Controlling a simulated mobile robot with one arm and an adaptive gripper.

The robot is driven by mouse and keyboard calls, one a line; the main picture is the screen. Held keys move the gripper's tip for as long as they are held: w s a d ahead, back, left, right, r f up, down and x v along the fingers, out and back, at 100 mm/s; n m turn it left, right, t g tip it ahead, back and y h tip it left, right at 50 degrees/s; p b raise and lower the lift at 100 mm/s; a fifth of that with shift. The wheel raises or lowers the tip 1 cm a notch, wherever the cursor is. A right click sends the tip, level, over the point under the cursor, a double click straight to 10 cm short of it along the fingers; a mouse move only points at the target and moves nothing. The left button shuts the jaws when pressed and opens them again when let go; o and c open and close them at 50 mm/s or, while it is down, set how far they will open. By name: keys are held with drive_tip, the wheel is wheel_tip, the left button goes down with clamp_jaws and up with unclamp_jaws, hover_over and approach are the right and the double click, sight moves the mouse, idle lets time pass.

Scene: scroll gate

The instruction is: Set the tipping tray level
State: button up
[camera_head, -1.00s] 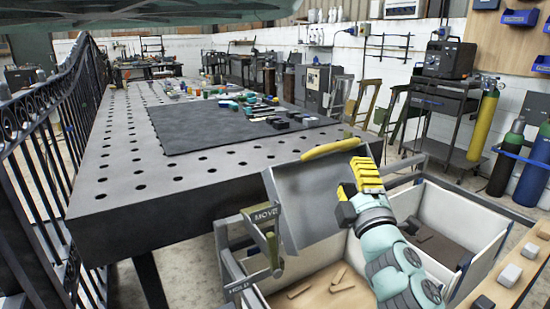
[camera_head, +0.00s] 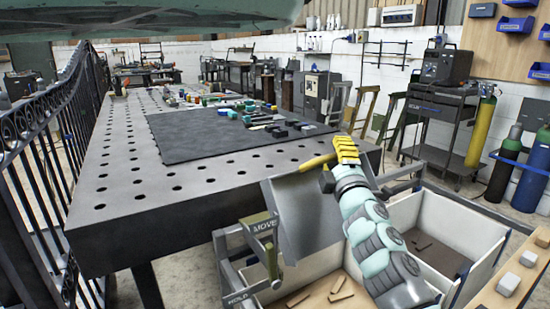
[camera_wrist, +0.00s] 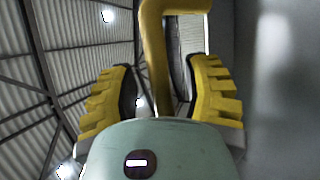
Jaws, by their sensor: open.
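The tipping tray (camera_head: 305,215) is a grey metal pan in the head view, tilted steeply above white bins at the front edge of the large table. Its yellow handle (camera_head: 318,163) runs along the top edge. My gripper (camera_head: 345,150) has yellow ribbed fingers and is at the right end of the handle, covering part of it. In the wrist view the fingers (camera_wrist: 163,85) are spread apart. The bent yellow handle (camera_wrist: 157,50) shows between them. I cannot tell whether a finger touches it.
A lever with a MOVE plate (camera_head: 264,225) and a HOLD plate (camera_head: 240,298) is left of the tray. White bins (camera_head: 470,215) holding wood and dark pieces lie below. The perforated table (camera_head: 120,205) is behind, and a black railing (camera_head: 40,170) stands left.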

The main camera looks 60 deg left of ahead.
clamp_jaws()
idle(0.4)
